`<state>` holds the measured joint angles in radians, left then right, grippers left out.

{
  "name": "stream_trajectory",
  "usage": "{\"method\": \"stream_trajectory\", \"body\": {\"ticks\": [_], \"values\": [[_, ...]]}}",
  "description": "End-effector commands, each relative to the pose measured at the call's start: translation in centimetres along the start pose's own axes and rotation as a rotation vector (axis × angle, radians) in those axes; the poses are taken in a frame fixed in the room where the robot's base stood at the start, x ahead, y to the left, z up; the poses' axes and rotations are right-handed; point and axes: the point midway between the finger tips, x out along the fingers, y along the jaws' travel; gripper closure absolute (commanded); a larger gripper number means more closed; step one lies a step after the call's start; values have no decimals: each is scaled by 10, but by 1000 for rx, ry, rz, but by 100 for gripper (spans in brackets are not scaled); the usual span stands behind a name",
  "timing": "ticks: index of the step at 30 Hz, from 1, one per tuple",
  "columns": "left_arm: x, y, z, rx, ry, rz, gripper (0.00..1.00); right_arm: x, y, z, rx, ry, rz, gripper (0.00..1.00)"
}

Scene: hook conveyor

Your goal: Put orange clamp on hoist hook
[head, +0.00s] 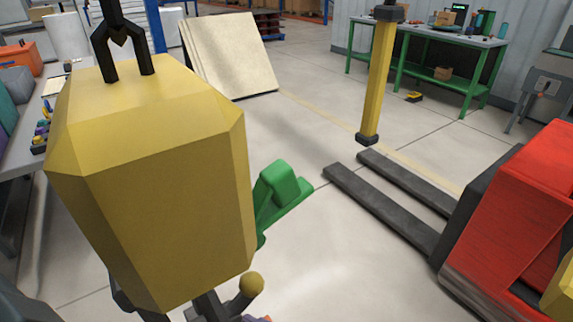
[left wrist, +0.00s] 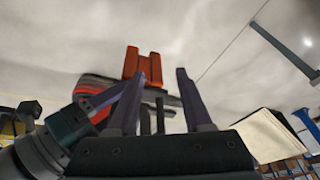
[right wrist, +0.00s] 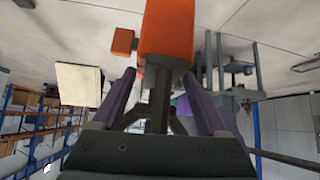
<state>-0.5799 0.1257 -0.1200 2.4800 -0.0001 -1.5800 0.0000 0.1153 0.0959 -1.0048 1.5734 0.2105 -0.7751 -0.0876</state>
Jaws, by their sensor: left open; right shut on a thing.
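The orange clamp (right wrist: 165,30) shows in the right wrist view beyond my fingertips, with a dark stem running back between the fingers. My right gripper (right wrist: 159,75) is shut on it. My left gripper (left wrist: 162,78) is open in the left wrist view, its purple fingers apart, with thin dark rods visible between them. In the head view the big yellow hoist body (head: 155,190) hangs close in front of me from a black hook (head: 120,45) and hides much of the area behind. Which part is the hoist's lower hook I cannot tell. The clamp is not clearly visible in the head view.
A green piece (head: 280,192) and a dark lever with a yellow knob (head: 252,284) show beside and below the hoist. A red pallet truck (head: 515,215) with dark forks stands right. A yellow post (head: 378,80) and green workbench (head: 440,45) are behind.

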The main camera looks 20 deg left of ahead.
Motion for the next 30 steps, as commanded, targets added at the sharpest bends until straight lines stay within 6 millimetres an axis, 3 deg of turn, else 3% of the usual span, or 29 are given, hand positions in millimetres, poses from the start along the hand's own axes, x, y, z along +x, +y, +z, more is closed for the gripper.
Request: {"method": "stream_trajectory", "body": {"ticks": [30], "values": [[19, 3, 5, -10, 1, 8, 50, 18, 0, 14, -1, 13, 0, 100]]}}
